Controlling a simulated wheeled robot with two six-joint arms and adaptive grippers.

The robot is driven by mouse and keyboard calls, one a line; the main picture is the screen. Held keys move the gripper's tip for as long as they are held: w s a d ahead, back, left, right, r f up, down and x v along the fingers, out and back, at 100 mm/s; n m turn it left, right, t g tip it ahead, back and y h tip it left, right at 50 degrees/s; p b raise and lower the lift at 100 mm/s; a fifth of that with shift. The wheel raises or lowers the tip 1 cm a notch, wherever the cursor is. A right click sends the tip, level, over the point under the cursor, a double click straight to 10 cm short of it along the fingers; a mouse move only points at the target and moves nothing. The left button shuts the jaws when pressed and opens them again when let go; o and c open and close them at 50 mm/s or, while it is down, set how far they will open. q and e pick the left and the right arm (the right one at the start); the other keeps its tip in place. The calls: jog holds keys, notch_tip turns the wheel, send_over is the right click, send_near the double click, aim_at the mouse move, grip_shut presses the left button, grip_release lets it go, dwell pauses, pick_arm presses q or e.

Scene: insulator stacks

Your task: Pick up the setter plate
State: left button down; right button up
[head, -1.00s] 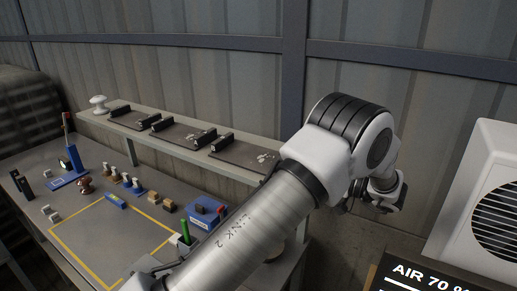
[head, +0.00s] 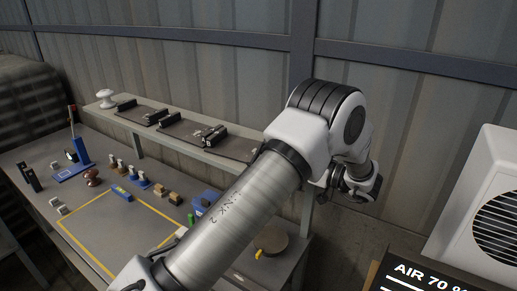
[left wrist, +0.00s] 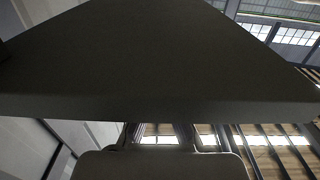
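Dark flat plates lie in a row on the raised shelf at the back in the head view: one at the left (head: 142,115), one in the middle (head: 187,133) and one at the right (head: 235,147). I cannot tell which is the setter plate. The arm from the lower left carries my left gripper (head: 354,188), right of the shelf's end and in front of the wall. Its fingers are small and dark, so their opening is unclear. In the left wrist view a broad dark slab (left wrist: 150,60) fills the upper middle; I cannot identify it. My right gripper is out of view.
Black blocks (head: 127,105) and a white insulator (head: 105,98) stand on the shelf. The workbench below has a yellow-outlined area (head: 90,255), a blue stand (head: 72,172) and several small parts. A round disc (head: 271,241) lies right of my arm. A white vented unit (head: 480,190) stands right.

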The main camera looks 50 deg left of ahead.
pick_arm(q)
grip_release()
jog(key=shift+d, duration=0.1)
